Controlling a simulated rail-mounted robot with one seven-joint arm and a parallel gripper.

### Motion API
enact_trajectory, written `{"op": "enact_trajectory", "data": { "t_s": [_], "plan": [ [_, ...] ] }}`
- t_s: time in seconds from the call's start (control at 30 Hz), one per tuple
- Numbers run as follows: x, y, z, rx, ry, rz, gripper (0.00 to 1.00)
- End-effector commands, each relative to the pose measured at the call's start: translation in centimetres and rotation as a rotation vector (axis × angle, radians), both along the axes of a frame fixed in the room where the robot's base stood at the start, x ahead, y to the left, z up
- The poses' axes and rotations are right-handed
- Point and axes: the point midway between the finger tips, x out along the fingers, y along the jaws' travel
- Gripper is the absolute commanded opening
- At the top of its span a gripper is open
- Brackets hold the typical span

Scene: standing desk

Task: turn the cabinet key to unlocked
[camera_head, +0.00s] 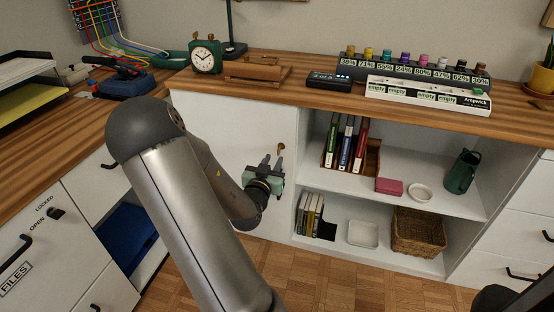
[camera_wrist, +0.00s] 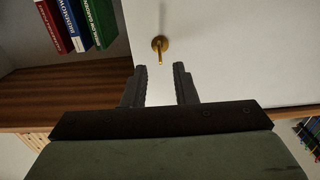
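The cabinet key (camera_wrist: 160,46) is a small brass piece standing out from the white cabinet door (camera_wrist: 215,50). In the wrist view it is just beyond my fingertips, roughly centred between them. My gripper (camera_wrist: 160,85) is open, with nothing between its two dark fingers. In the head view the key (camera_head: 281,148) shows as a small brass spot on the white door (camera_head: 220,125), just above my gripper (camera_head: 270,161). The gap between key and fingers is small. I cannot tell which lock position the key marks.
Open shelves right of the door hold several books (camera_head: 345,145), a pink box (camera_head: 389,185), a green pitcher (camera_head: 461,172) and a wicker basket (camera_head: 418,232). The wooden desktop (camera_head: 300,97) above carries a clock (camera_head: 205,56) and a bottle rack (camera_head: 425,95).

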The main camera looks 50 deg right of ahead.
Motion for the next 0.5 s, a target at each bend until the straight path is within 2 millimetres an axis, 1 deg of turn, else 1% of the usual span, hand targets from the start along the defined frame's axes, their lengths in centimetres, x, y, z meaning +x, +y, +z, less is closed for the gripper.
{"op": "enact_trajectory", "data": {
  "t_s": [0.03, 0.2, 0.33, 0.5],
  "plan": [
    [0.3, -1.0, -0.1, -0.002, -0.002, -0.002, 0.25],
    [1.2, -3.3, -0.1, -0.001, 0.0, -0.001, 0.25],
    [1.6, -4.2, 0.0, 0.0, 0.001, 0.001, 0.25],
    [1.7, -4.6, 0.0, 0.001, 0.001, 0.001, 0.25]
  ]
}}
